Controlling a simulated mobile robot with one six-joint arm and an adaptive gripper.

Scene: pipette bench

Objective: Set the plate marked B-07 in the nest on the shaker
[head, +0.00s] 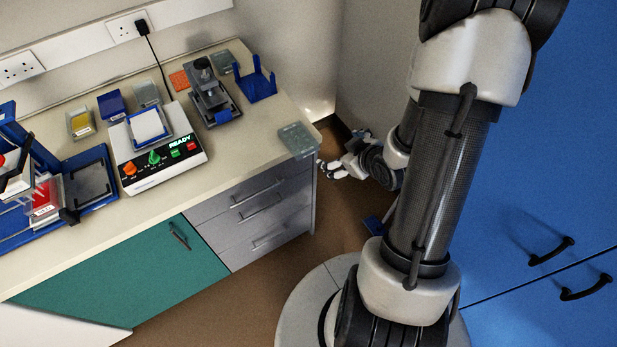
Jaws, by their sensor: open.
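The shaker (184,162) is a white box on the bench with orange and green knobs and a lit READY display. On its top is a blue-edged nest (165,139) with a white surface inside; I cannot tell whether that is a plate. A clear grey-green plate (297,140) lies at the bench's right front corner. Other plates stand behind the shaker: a clear one (146,94) and a yellow one (81,123). No B-07 mark is legible on any. My gripper (322,170) is open and empty, just off the bench's right end, near the corner plate.
A dark instrument (211,100), a blue rack (262,86) and an orange block (179,80) stand at the back right. A blue-framed station (101,200) with a red item (44,200) is at left. Bench front between shaker and corner plate is clear. Blue cabinets (550,180) stand right.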

